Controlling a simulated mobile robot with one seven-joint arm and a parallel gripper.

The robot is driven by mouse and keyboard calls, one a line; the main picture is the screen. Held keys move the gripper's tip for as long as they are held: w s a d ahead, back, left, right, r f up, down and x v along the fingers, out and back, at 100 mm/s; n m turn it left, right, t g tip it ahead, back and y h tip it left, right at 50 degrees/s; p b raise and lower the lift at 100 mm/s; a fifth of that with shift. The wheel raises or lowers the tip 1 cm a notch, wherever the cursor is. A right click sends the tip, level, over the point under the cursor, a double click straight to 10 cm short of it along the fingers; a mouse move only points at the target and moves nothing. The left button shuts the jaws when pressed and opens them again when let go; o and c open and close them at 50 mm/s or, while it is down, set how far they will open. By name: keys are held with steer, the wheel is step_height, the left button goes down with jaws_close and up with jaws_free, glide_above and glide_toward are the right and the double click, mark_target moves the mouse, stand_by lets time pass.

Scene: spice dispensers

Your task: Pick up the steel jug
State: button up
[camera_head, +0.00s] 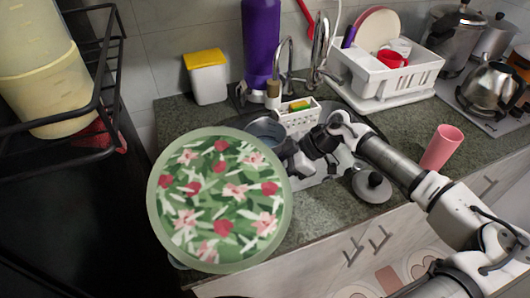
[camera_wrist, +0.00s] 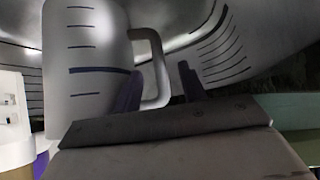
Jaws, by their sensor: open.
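The steel jug (camera_wrist: 85,60) fills the left of the wrist view, upright, with dark measuring lines on its side. Its handle (camera_wrist: 160,70) points right. In the head view the jug (camera_head: 265,129) stands by the sink's left side, its lower part hidden by a floral round. My gripper (camera_wrist: 158,88) is open, its two dark fingertips on either side of the lower part of the handle in the picture. Whether they touch it I cannot tell. In the head view my gripper (camera_head: 282,149) is just right of the jug.
The floral round (camera_head: 220,200) covers the counter's front left. A white caddy (camera_head: 299,116) and the tap (camera_head: 320,50) stand behind my gripper. A dish rack (camera_head: 390,75) is at the back.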

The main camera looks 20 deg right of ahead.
steer(key=shift+w+a+f, duration=0.15)
steer(key=shift+a+f, duration=0.35)
jaws_close()
stand_by(1.0)
steer(key=shift+r, duration=0.1)
